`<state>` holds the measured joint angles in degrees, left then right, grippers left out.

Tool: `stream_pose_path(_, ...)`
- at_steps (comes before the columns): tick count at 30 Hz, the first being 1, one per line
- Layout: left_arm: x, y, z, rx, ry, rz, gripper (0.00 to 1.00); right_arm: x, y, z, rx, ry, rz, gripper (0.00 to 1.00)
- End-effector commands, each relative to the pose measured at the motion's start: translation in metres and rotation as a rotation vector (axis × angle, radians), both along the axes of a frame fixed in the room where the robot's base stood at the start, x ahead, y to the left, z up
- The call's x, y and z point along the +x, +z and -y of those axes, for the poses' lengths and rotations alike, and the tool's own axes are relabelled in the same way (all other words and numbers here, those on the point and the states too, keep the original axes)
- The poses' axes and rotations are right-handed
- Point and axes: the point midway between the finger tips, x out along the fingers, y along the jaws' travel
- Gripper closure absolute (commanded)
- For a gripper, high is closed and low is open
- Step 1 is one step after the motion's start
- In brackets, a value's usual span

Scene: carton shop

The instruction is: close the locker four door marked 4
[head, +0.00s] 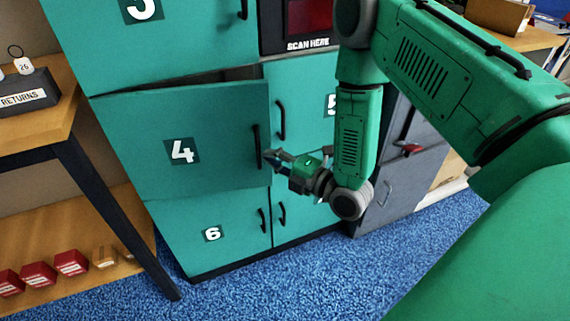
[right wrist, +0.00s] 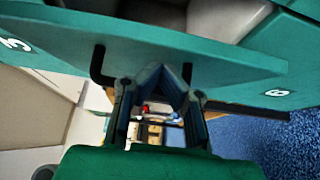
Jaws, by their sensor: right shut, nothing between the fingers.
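The teal locker four door (head: 150,135), marked with a white 4 on a dark plate, stands partly open; a dark gap shows above its top edge. Its black upright handle (head: 257,146) is near its right edge. My right gripper (head: 269,155) is shut and empty, its fingertips close beside the handle; I cannot tell whether they touch. In the right wrist view, the fingers (right wrist: 160,72) point at the door front (right wrist: 225,62), and the black handle (right wrist: 98,66) passes by them. The door's open edge and the pale locker inside show above. My left gripper is not in view.
Door 6 (head: 190,240) below and door 3 (head: 185,40) above look shut. Door 5 (head: 310,100) is at the right, partly behind my arm. A wooden returns table (head: 45,130) stands at the left. Blue carpet (head: 290,285) in front is clear.

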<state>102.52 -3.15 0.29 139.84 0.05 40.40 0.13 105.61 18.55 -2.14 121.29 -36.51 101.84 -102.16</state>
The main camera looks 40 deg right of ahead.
Motion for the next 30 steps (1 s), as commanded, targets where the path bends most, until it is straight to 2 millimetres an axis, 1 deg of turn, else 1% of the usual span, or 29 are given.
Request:
stream_pose_path(1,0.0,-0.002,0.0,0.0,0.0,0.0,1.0,0.006,0.0,-0.002,0.0,0.001,0.003,1.0)
stream_pose_path(3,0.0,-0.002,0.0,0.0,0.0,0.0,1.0,0.011,0.0,-0.004,0.0,0.001,0.002,1.0)
stream_pose_path(6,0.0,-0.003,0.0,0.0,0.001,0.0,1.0,0.015,0.0,-0.004,0.001,0.0,0.002,1.0)
stream_pose_path(16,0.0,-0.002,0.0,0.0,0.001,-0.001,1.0,0.016,0.0,-0.004,0.001,0.001,0.001,1.0)
stream_pose_path(18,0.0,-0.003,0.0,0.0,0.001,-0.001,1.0,0.02,0.0,-0.002,0.0,0.012,0.004,1.0)
stream_pose_path(20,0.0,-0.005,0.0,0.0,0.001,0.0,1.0,0.028,-0.001,0.002,0.002,0.034,0.01,1.0)
stream_pose_path(25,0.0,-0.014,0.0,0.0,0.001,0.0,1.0,0.064,-0.002,0.019,-0.004,0.132,0.009,1.0)
stream_pose_path(27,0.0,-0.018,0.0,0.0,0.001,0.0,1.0,0.078,-0.003,0.025,-0.005,0.144,0.005,1.0)
stream_pose_path(30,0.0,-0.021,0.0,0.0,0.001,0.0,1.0,0.094,-0.002,0.031,-0.003,0.143,0.003,1.0)
